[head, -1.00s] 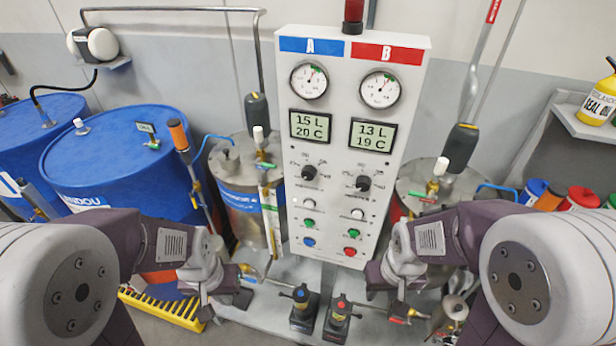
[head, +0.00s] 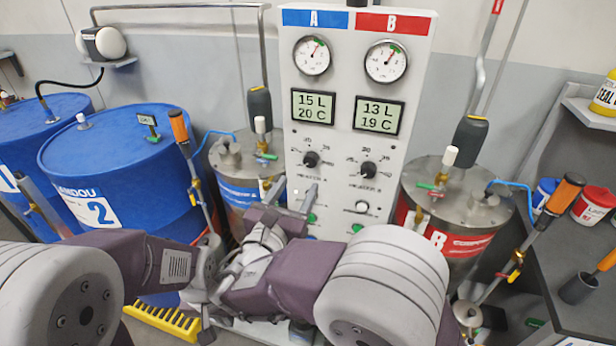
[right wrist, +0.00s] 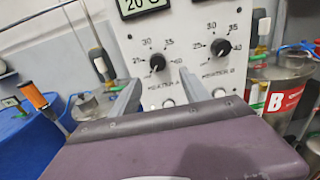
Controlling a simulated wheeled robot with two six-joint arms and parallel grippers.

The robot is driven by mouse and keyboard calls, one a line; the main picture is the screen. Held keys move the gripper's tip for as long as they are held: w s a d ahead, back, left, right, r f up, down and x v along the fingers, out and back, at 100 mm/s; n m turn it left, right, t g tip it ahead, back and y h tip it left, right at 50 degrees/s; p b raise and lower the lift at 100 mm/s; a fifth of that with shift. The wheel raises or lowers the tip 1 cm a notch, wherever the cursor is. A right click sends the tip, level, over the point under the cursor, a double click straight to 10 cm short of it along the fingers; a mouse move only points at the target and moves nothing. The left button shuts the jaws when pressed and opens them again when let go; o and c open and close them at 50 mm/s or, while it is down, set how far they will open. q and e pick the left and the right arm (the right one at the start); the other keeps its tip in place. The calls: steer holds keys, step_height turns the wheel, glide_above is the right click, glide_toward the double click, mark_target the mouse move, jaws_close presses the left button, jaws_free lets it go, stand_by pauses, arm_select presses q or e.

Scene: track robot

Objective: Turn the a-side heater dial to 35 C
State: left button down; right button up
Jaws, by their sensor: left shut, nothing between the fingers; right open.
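The A-side heater dial (head: 311,159) is a black knob on the white panel (head: 340,110), below the A display (head: 313,106) reading 15 L, 20 C. It also shows in the right wrist view (right wrist: 157,62), with a temperature scale around it; its exact setting is too small to tell. My right gripper (head: 291,192) is open and empty, just below and in front of this dial. Its two fingers point at the panel in the right wrist view (right wrist: 160,90), apart from the knob. My left gripper (head: 206,322) is shut and empty, low and left of the panel, partly hidden.
The similar B heater dial (head: 368,169) sits close to the right, under a display (head: 379,115) reading 13 L, 19 C. Buttons lie below the dials, partly hidden by my arm. Steel tanks flank the panel; blue drums (head: 110,165) stand left.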

mark_target(309, 162)
steer(key=x, duration=0.4)
steer(key=p+x, duration=0.1)
steer(key=x, duration=0.4)
steer(key=shift+w+a+r, duration=0.15)
steer(key=shift+a+r, duration=0.05)
steer(key=shift+r, duration=0.05)
jaws_close()
